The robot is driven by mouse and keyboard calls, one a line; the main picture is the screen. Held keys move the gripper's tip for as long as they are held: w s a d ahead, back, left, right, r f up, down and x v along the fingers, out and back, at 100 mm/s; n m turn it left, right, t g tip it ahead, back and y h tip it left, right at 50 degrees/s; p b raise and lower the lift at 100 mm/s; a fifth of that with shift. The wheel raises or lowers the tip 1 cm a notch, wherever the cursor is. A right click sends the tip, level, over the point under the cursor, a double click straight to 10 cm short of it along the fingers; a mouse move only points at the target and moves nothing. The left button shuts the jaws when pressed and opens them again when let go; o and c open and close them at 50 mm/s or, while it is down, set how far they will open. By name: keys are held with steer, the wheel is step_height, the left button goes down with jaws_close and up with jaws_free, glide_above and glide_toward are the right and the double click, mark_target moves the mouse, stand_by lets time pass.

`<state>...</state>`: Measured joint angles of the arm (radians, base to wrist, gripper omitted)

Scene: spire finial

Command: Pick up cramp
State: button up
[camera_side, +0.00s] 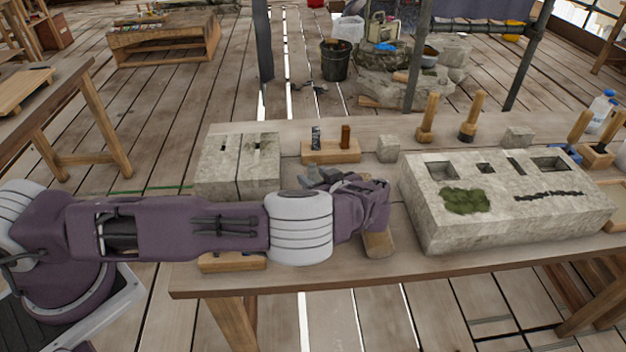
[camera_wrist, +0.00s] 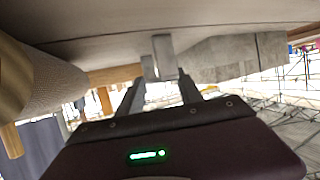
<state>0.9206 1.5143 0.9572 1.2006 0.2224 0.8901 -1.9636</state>
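No cramp can be picked out with certainty. A small grey metal piece (camera_side: 316,137) stands upright in a wooden block (camera_side: 330,154) on the bench and may be it; a brown piece (camera_side: 345,136) stands beside it. My gripper shows in the wrist view (camera_wrist: 160,80) with its two dark fingers apart and nothing visibly held between them. Beyond the fingertips is a small grey block (camera_wrist: 162,54). In the side view the gripper is low over the bench, in front of the wooden block; my wrist largely hides its fingers.
A pair of pale stones (camera_side: 212,168) stands left of the wooden block. A small stone cube (camera_side: 388,149) stands to its right. A large stone with pockets and moss (camera_side: 450,225) fills the right of the bench (camera_side: 300,280). Wooden-handled tools (camera_side: 428,118) stand behind it.

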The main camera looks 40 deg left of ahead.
jaws_close()
